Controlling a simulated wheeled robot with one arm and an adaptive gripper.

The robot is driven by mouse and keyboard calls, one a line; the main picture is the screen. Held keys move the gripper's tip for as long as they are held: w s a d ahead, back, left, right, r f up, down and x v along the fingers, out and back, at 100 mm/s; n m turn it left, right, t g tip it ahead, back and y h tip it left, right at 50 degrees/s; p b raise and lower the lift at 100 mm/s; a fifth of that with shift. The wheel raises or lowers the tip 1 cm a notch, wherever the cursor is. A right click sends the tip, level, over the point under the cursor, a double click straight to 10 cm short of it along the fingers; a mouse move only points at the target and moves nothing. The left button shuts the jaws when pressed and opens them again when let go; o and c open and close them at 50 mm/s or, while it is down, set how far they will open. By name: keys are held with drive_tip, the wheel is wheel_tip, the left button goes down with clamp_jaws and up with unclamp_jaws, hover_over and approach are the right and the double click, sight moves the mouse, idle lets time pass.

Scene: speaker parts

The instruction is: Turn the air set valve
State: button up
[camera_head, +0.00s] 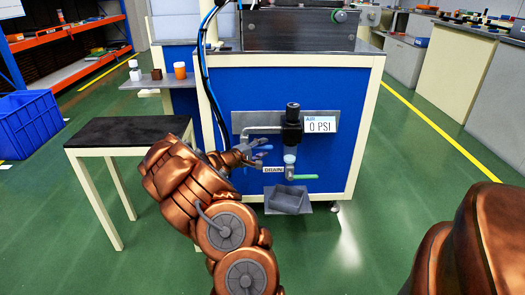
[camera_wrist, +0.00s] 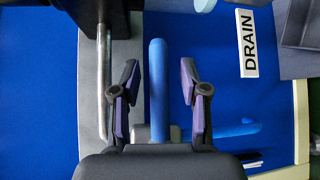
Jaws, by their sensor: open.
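A grey pipe (camera_head: 262,129) runs left from the regulator and bends down. In the wrist view, a blue valve lever (camera_wrist: 157,85) lies between my fingers, with gaps on both sides. My gripper (camera_head: 259,150) is open near the pipe's lower end, left of the regulator. It also shows in the wrist view (camera_wrist: 160,70). The wrist body hides the lever's near end.
A grey tray (camera_head: 287,199) sits low on the cabinet front. A black-topped table (camera_head: 125,130) stands left. A metal pipe (camera_wrist: 104,95) runs left of my fingers in the wrist view.

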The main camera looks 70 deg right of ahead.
drive_tip(key=shift+s+d, duration=0.1)
drive_tip(key=shift+d, duration=0.2)
drive_tip(key=shift+c, duration=0.4)
clamp_jaws()
